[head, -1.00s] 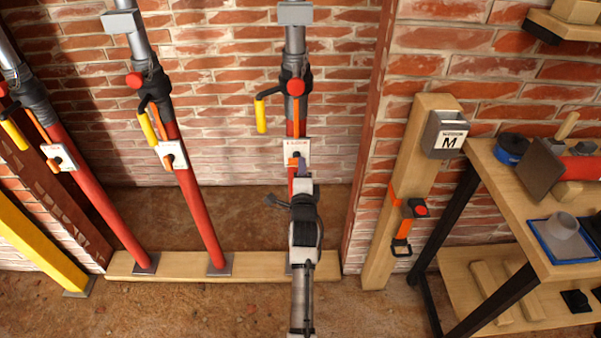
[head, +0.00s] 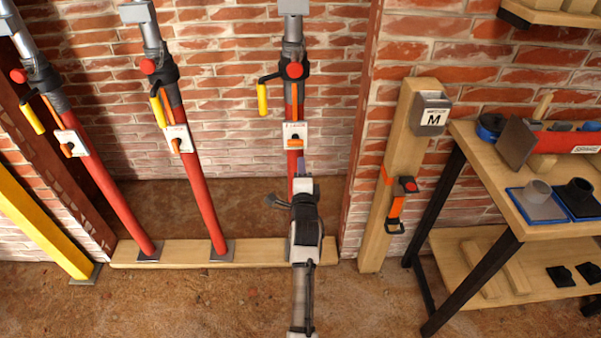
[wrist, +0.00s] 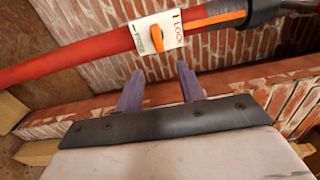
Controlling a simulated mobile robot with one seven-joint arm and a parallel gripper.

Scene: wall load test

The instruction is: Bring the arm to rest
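My gripper (head: 301,168) points at the right-hand red prop (head: 291,160), just below its white tag (head: 294,135) with a small orange lever (head: 295,143). In the wrist view the two purple-grey fingers (wrist: 158,80) are apart with nothing between them. Past them, the red prop (wrist: 80,60) crosses the picture with its white tag (wrist: 160,32) and orange lever (wrist: 157,39). The fingertips appear clear of the tag and lever. My arm reaches up from the bottom middle of the head view.
Two more red props (head: 97,185) (head: 200,185) lean at the left on a timber sole plate (head: 180,251). A yellow brace (head: 40,230) stands far left. At right are a timber post (head: 385,190) with a grey box (head: 431,112) and a loaded workbench (head: 478,150). The front floor is clear.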

